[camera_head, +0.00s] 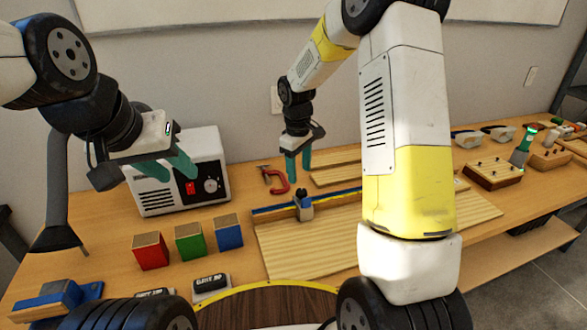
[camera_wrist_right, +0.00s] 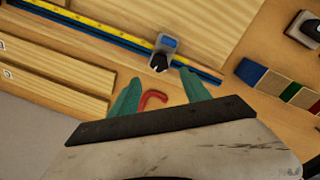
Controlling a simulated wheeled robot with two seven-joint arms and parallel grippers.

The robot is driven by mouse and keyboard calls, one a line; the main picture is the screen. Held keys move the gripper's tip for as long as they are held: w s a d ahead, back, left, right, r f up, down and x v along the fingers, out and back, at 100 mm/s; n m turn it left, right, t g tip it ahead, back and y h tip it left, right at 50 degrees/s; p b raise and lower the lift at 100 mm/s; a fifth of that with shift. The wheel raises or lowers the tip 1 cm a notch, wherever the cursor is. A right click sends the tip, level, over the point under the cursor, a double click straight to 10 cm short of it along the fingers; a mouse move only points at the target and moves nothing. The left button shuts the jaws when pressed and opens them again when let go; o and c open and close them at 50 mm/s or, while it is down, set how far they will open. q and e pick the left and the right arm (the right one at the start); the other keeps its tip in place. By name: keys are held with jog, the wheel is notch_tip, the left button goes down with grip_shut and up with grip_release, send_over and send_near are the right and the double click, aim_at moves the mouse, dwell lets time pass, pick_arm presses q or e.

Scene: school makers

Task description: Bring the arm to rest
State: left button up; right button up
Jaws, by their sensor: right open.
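My right arm reaches up and bends over the back of the workbench. Its gripper (camera_head: 298,170) hangs with the fingers pointing down, open and empty, beside the red clamp (camera_head: 273,180) in the head view. In the right wrist view the two teal fingers (camera_wrist_right: 160,92) are apart, and the red clamp (camera_wrist_right: 152,98) shows between them, with nothing held. My left gripper (camera_head: 180,172) is at the upper left, in front of the white box with a red switch (camera_head: 205,155). Its teal fingers look apart, with nothing visible between them.
The workbench (camera_head: 225,275) holds red (camera_head: 150,251), green (camera_head: 189,242) and blue (camera_head: 228,231) blocks. Wooden boards (camera_head: 300,247) and a blue-yellow rail with a slider (camera_head: 304,205) lie below my right gripper. Tool blocks (camera_head: 492,172) stand at the right; the wall is behind.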

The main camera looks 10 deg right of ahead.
jog(key=shift+r, duration=0.25)
jog(key=s+d+r+m+t+y, duration=0.1)
jog(key=s+d+r+m+t, duration=0.15)
jog(key=s+r, duration=0.65)
jog(key=s+d+r+m+t+y, duration=0.1)
jog(key=s+r+m, duration=0.2)
jog(key=s+r, duration=0.55)
jog(key=s+r+m+t, duration=0.2)
jog(key=s+m, duration=0.1)
jog(key=s, duration=0.6)
jog(key=shift+a+y, duration=0.15)
jog(key=shift+y, duration=0.25)
